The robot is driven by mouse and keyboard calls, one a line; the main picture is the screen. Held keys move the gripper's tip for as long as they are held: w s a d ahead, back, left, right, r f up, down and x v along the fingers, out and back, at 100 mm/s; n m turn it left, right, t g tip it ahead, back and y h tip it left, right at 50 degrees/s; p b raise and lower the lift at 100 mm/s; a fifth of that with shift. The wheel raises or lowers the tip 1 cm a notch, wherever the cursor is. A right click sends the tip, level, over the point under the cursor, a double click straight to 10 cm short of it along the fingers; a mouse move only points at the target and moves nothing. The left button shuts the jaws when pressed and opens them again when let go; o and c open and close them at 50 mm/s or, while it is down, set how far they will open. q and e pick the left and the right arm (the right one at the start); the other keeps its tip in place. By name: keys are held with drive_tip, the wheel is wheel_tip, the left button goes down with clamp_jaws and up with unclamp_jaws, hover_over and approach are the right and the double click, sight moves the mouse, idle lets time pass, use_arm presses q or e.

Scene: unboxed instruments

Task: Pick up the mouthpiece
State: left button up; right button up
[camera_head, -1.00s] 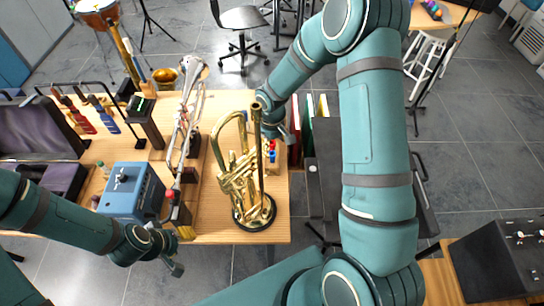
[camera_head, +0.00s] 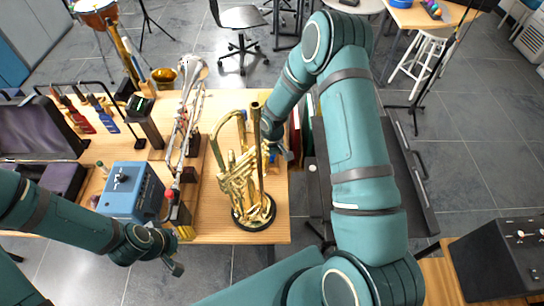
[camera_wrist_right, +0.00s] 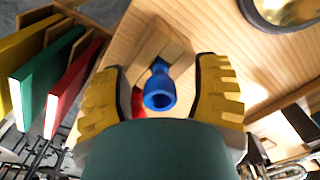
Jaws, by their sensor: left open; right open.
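A blue mouthpiece (camera_wrist_right: 159,92) with a round open cup stands at a small wooden stand (camera_wrist_right: 171,46) in the right wrist view. A bit of red (camera_wrist_right: 139,104) shows beside it, mostly hidden. My right gripper (camera_wrist_right: 158,100) is open, its yellow-padded fingers on either side of the blue mouthpiece, with gaps. In the head view my right gripper (camera_head: 280,150) is behind the brass horn, and the mouthpiece is largely hidden there. My left gripper (camera_head: 176,266) hangs empty off the table's front edge; it is open.
The upright brass horn (camera_head: 243,180) stands close to my right gripper. Yellow, green and red books or folders (camera_wrist_right: 47,87) stand beside it. A silver trumpet (camera_head: 186,115), a blue box (camera_head: 131,192) and an open case (camera_head: 35,130) fill the table's left.

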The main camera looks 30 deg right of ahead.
clamp_jaws()
wheel_tip(320, 180, up, 10)
drive_tip(key=shift+f+p, duration=0.1)
drive_tip(key=shift+p, duration=0.2)
drive_tip(key=shift+r+p, duration=1.1)
drive_tip(key=shift+r, duration=1.05)
